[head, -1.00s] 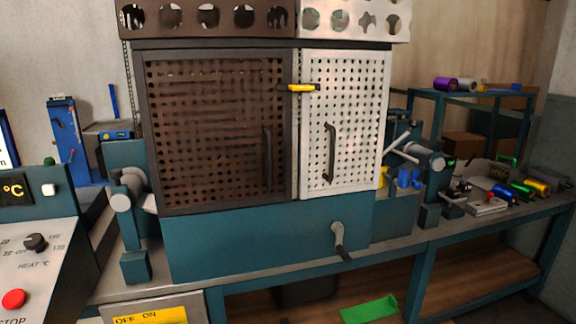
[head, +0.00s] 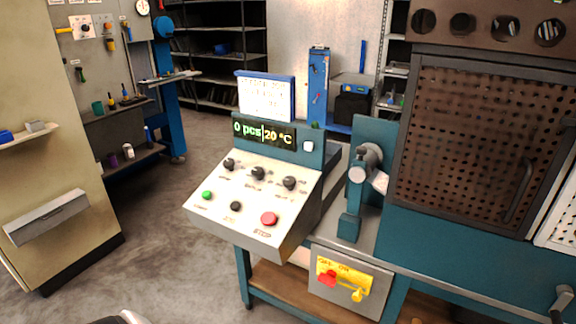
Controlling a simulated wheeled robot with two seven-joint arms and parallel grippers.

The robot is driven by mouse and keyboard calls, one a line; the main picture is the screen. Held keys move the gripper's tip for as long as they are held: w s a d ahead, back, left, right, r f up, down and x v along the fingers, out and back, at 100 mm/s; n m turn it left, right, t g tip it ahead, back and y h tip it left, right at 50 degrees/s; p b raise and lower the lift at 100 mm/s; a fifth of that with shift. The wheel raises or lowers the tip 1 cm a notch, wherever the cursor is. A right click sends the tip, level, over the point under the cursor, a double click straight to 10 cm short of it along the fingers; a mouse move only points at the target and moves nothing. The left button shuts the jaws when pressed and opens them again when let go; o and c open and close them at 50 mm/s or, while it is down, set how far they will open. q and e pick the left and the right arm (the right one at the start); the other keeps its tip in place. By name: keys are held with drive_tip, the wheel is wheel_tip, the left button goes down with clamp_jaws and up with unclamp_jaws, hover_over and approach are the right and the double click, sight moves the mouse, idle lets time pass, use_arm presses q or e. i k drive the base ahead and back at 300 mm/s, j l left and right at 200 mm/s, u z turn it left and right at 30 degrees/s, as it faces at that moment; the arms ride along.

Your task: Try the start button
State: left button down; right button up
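The control console (head: 252,205) stands left of the caged machine in the head view. A green button (head: 207,195) sits at the left of its lower row; its label is too small to read. A black button (head: 236,206) is beside it, and a larger red button (head: 269,219) marked STOP is at the right. Several black knobs (head: 258,173) form the row above. The display (head: 264,133) reads "0 pcs" and "20 °C". A small white switch (head: 308,146) is right of the display. Neither gripper shows; a pale rounded shape at the bottom edge is unclear.
The brown perforated door (head: 485,140) is shut at the right. A yellow OFF/ON plate with a red and yellow handle (head: 343,278) is on the box below the console. Open floor (head: 160,240) lies left of the console. A beige cabinet (head: 55,200) stands at far left.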

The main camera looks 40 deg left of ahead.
sight(206, 194)
drive_tip(key=k+u, duration=0.15)
drive_tip(key=u, duration=1.35)
